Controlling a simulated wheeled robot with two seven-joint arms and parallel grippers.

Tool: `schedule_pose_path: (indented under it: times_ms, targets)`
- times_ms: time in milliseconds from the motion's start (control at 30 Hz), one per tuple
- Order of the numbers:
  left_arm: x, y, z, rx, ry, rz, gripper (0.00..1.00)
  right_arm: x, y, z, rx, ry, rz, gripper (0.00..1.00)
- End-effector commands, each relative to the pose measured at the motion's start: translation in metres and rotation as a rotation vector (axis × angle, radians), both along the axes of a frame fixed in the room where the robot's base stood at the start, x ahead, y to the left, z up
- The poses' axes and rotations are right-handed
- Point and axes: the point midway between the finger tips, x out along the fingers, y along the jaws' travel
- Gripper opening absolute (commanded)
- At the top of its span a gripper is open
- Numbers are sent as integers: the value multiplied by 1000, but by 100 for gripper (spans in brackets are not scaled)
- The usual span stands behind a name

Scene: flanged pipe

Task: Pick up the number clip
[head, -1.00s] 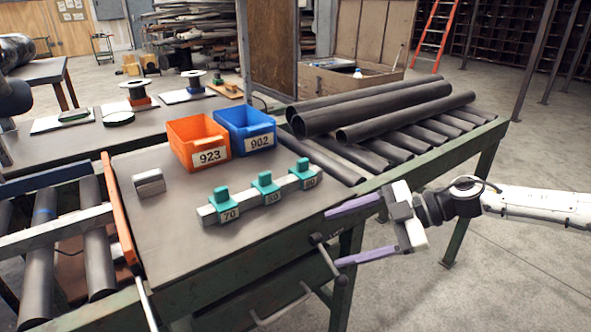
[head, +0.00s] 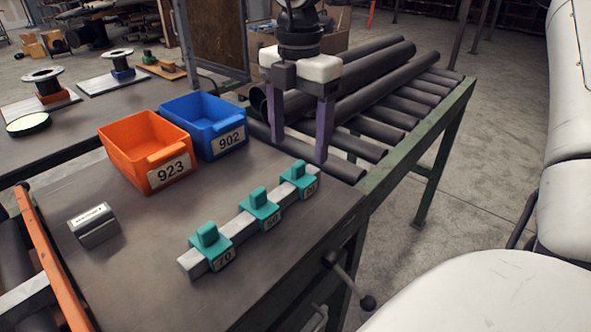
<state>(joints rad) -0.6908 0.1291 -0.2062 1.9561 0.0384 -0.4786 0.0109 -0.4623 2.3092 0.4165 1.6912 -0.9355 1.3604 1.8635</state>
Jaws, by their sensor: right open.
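Three teal number clips sit on a light grey bar (head: 237,231) on the table. The nearest clip (head: 210,246) reads 70. The far clip (head: 300,180) has a label too small to read surely. My right gripper (head: 298,150) points down, open and empty, with two purple fingers above and just behind the far clip, near the table's back right edge. It appears apart from the clip. My left gripper is out of view.
An orange bin (head: 148,150) marked 923 and a blue bin (head: 205,124) marked 902 stand left of the gripper. A small grey block (head: 94,226) lies at left. Dark pipes (head: 385,80) rest on rollers behind. The table front left of the bar is clear.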

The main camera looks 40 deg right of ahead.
Motion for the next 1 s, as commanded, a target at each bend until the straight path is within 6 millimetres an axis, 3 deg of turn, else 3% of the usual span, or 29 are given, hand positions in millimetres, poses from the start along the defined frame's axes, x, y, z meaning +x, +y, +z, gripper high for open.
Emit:
schedule_pose_path:
  times_ms: [433,767,1000]
  targets:
    - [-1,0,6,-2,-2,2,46,0,-3,-57,3,1,0,70]
    - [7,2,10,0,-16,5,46,1,-3,-64,3,-3,0,70]
    - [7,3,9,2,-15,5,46,1,-3,-64,3,-2,0,30]
